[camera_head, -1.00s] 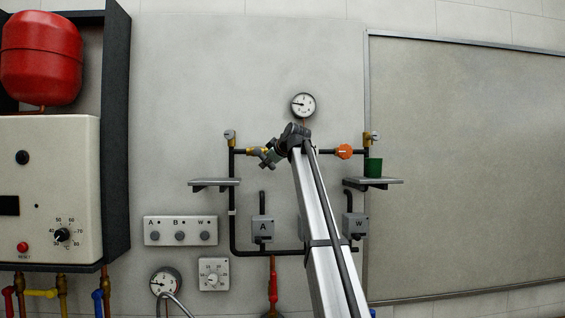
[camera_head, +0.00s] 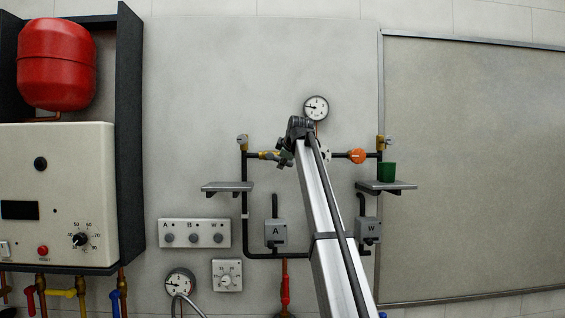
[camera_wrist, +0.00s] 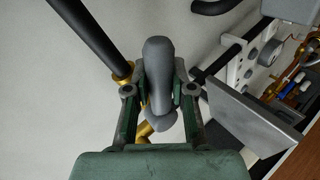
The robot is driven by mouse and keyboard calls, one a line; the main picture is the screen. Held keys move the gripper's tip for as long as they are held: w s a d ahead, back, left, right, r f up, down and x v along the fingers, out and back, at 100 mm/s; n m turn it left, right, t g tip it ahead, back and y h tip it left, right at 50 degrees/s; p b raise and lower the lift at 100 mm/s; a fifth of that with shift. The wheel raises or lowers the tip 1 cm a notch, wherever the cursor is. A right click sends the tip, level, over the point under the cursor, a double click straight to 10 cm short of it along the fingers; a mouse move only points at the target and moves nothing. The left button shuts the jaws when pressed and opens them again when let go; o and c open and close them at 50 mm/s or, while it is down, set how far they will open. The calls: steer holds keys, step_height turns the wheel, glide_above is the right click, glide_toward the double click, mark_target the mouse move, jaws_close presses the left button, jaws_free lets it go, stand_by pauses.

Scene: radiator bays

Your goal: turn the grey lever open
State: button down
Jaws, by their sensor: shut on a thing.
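The grey lever (camera_wrist: 157,68) stands between the two green-lined fingers of my gripper (camera_wrist: 160,88) in the wrist view. My gripper is shut on it. A brass valve body (camera_wrist: 142,132) shows partly behind the lever and fingers. In the head view my gripper (camera_head: 284,158) is at the brass valve (camera_head: 268,155) on the black pipe, left of my arm. The lever is small there and largely hidden by the gripper, so its exact angle is hard to tell.
An orange knob (camera_head: 357,156) sits on the same pipe, right of my arm. A pressure gauge (camera_head: 316,108) is above. A grey shelf (camera_head: 228,187) juts out below left; another shelf (camera_head: 400,185) holds a green cup (camera_head: 388,171). A switch panel (camera_head: 195,233) is lower left.

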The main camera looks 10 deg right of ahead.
steer(key=c, duration=1)
jaws_free()
steer(key=v, duration=1.2)
